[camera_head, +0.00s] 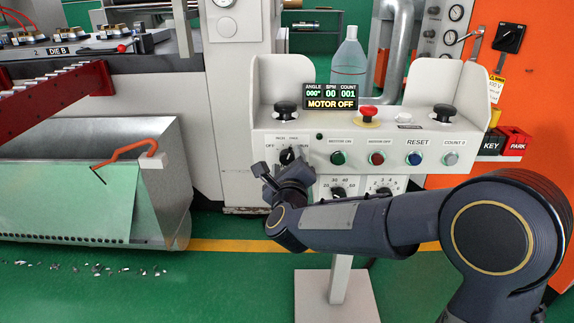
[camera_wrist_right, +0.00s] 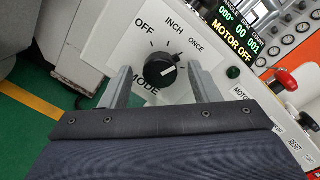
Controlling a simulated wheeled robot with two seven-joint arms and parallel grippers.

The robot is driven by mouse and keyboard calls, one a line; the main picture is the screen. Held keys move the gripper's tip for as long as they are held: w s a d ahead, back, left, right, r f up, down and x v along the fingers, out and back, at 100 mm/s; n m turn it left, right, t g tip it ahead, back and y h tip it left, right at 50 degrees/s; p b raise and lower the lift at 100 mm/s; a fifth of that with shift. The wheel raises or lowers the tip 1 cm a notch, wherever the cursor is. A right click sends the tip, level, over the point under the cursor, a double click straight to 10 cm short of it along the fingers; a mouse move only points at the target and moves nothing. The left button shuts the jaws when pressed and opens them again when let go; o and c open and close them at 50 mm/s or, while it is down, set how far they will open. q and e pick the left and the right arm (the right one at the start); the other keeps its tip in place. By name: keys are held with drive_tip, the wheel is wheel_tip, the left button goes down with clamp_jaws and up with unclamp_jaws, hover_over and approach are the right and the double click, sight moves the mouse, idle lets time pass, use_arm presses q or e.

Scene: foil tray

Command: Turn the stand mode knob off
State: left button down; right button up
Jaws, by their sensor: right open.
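The stand mode knob (camera_head: 287,156) is a small black dial at the left of the white control stand's panel. In the right wrist view, the knob (camera_wrist_right: 158,72) has OFF, INCH and ONCE labels around it and MODE below. Its white mark appears on its right side, away from OFF; the exact setting is unclear. My right gripper (camera_head: 272,173) is at the knob in the head view. In the wrist view, the right gripper (camera_wrist_right: 160,70) is open, one finger on each side of the knob, with visible gaps. My left gripper is not in view.
The display (camera_head: 331,97) reads MOTOR OFF. A red mushroom button (camera_head: 368,112), black palm buttons (camera_head: 286,108) and coloured push buttons (camera_head: 376,158) share the stand. Lower dials (camera_head: 338,193) sit just below. A clear bottle (camera_head: 349,62) stands behind.

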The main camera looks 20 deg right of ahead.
drive_tip(key=shift+c, duration=0.3)
drive_tip(key=c, duration=0.9)
drive_tip(key=shift+c, duration=0.2)
drive_tip(key=shift+d, duration=0.1)
drive_tip(key=n, duration=0.4)
drive_tip(key=shift+p, duration=0.4)
drive_tip(key=n+p, duration=0.1)
drive_tip(key=n, duration=0.2)
drive_tip(key=shift+r, duration=0.1)
drive_tip(key=n+p, duration=0.2)
drive_tip(key=n, duration=0.2)
drive_tip(key=shift+n, duration=0.4)
drive_tip(key=shift+n+g+p, duration=0.3)
drive_tip(key=shift+n+p, duration=0.8)
drive_tip(key=shift+n, duration=0.7)
